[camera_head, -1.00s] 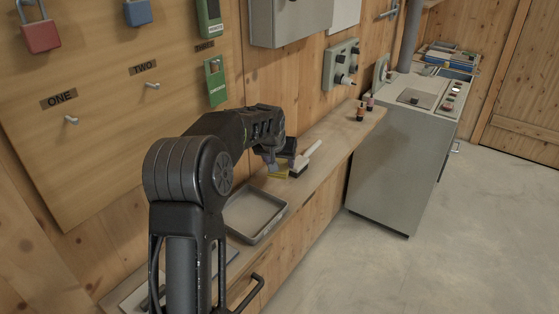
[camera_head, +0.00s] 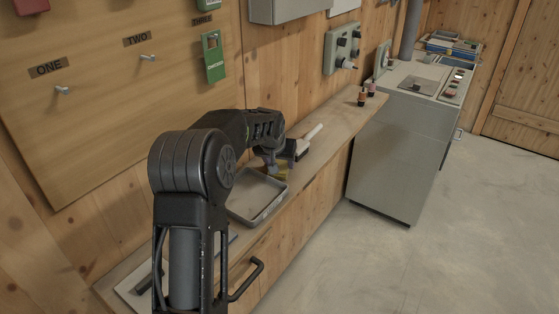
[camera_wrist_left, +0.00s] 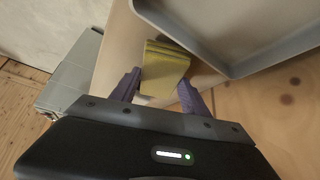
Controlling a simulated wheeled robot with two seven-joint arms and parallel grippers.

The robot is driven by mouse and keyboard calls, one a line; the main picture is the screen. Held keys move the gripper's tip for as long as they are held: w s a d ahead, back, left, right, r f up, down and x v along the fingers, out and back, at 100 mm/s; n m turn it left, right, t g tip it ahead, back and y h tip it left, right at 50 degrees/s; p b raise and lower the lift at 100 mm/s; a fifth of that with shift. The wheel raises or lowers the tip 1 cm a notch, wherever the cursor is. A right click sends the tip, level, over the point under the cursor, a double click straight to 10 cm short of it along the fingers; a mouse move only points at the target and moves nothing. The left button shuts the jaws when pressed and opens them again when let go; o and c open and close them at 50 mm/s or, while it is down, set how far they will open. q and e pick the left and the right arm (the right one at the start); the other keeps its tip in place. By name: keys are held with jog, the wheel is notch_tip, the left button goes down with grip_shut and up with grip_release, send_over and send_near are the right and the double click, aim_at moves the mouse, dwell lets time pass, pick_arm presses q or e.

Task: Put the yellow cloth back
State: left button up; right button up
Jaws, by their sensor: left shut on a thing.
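The yellow cloth (camera_wrist_left: 164,70) is a folded pad between the purple fingers of my left gripper (camera_wrist_left: 159,88), which is shut on it. In the head view the cloth (camera_head: 282,174) shows just below the left gripper (camera_head: 273,166), by the far end of the grey tray (camera_head: 268,213). In the wrist view the cloth is beside the tray's rim (camera_wrist_left: 185,42), with the wooden shelf behind. I cannot tell whether the cloth touches the shelf or tray. My right gripper is not in view.
A brush with a pale handle (camera_head: 311,133) lies just beyond my left gripper on the wooden shelf (camera_head: 338,120). Two small bottles (camera_head: 366,95) stand farther along. The pegboard wall (camera_head: 120,90) runs along the left. A grey machine cabinet (camera_head: 400,150) stands past the shelf's end.

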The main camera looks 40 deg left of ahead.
pick_arm(q)
jog(key=shift+f+b, duration=0.45)
jog(key=shift+f, duration=0.05)
dwell(0.3)
jog(key=o, duration=1.3)
jog(key=shift+b+v, duration=0.75)
jog(key=shift+v, duration=3.2)
